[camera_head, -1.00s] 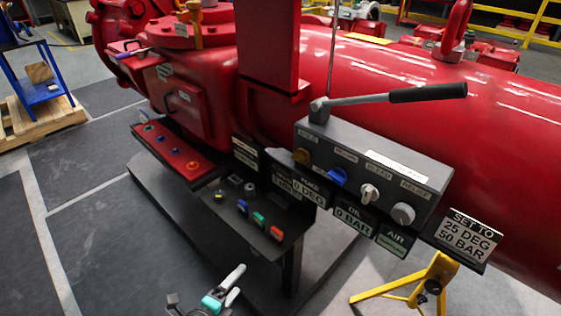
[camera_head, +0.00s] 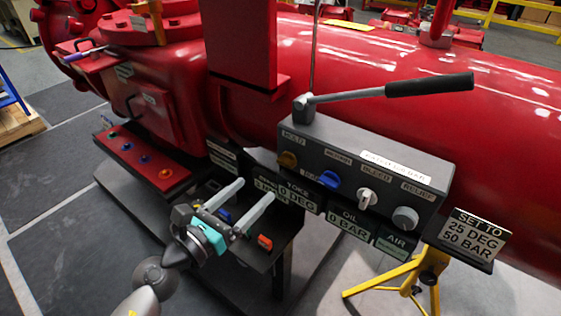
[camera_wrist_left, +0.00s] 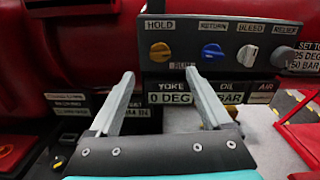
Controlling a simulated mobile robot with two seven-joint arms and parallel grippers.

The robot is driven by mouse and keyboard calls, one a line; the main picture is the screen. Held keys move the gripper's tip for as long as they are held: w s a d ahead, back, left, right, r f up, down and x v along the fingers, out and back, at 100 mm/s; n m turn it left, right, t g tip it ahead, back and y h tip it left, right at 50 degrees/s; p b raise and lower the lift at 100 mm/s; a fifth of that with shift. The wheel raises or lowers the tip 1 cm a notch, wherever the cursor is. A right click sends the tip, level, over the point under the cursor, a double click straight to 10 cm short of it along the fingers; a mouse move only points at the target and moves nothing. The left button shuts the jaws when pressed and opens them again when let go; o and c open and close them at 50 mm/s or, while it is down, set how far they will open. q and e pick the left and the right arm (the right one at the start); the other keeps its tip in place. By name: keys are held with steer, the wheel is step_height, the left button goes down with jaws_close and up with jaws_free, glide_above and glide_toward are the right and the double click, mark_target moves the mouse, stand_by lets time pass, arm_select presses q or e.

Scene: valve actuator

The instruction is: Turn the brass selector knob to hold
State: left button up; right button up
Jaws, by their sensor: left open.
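The brass selector knob (camera_head: 288,159) is the leftmost control on the front of the grey control box (camera_head: 340,150). In the left wrist view the brass knob (camera_wrist_left: 160,51) sits under a label reading HOLD, and its grip ridge looks roughly level. My left gripper (camera_head: 250,192) is open and empty, with both fingers pointing up toward the box. It is below and in front of the knob, apart from it. In the left wrist view the gripper (camera_wrist_left: 160,88) has its fingertips below the knob row. My right gripper is not in view.
To the right of the brass knob are a blue knob (camera_head: 330,180), a white bleed knob (camera_head: 367,199) and a grey relief knob (camera_head: 405,218). A pump lever (camera_head: 400,91) sticks out above the box. Gauge labels hang below it. A lower panel (camera_head: 265,262) with coloured parts lies beneath my gripper.

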mark_target(283, 163)
arm_select(q)
steer(key=x, duration=1.1)
steer(key=shift+c, duration=0.4)
jaws_close()
